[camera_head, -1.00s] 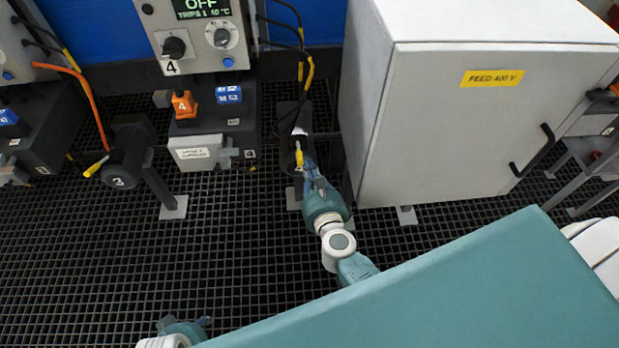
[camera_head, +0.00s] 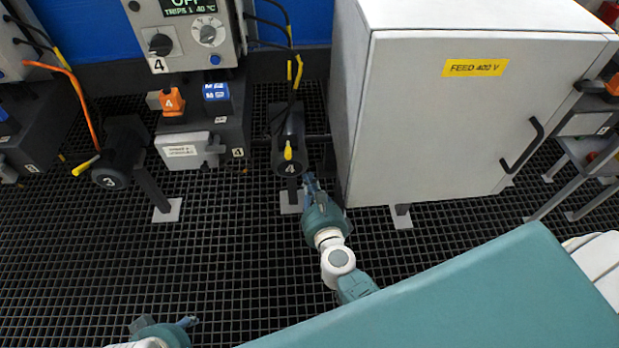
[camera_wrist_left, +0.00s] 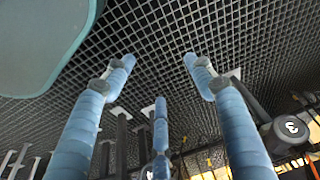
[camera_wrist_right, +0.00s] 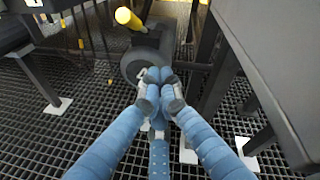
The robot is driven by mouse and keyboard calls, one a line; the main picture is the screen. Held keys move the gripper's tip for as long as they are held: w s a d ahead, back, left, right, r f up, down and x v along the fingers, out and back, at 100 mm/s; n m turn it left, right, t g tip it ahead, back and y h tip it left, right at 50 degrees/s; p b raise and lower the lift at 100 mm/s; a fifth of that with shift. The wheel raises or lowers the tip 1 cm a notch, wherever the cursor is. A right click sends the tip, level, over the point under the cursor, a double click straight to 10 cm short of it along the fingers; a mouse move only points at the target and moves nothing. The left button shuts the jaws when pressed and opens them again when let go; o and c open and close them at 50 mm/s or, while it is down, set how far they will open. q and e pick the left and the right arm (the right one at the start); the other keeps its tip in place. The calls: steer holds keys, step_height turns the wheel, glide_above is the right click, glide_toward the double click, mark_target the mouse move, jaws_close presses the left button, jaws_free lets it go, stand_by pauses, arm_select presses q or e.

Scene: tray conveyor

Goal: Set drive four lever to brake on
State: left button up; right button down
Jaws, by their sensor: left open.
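The drive four lever (camera_head: 288,150) is a short yellow handle on the end of the black motor (camera_head: 289,168) marked 4. In the head view it stands roughly upright in the picture. In the right wrist view its yellow end (camera_wrist_right: 128,17) sits above the motor's round face (camera_wrist_right: 140,62). My right gripper (camera_head: 311,182) is just below and right of the motor. Its blue fingers (camera_wrist_right: 160,74) are together in front of the motor face, with nothing seen between them and apart from the lever. My left gripper (camera_head: 190,322) is low at the left; its fingers (camera_wrist_left: 158,60) are spread and empty.
The white feed cabinet (camera_head: 450,120) stands close right of the motor. The drive four control box (camera_head: 188,35) and orange switch (camera_head: 172,101) are at the left. Motor 3 (camera_head: 118,160) has its yellow lever pointing lower left. Grating floor lies clear in front.

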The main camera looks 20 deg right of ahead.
arm_select(q)
steer(key=shift+x, duration=0.85)
arm_select(e)
steer(key=v, duration=0.8)
steer(key=shift+r, duration=0.35)
steer(key=shift+s+a, duration=0.1)
arm_select(q)
steer(key=shift+s+f, duration=0.1)
arm_select(e)
steer(key=shift+a+r, duration=0.1)
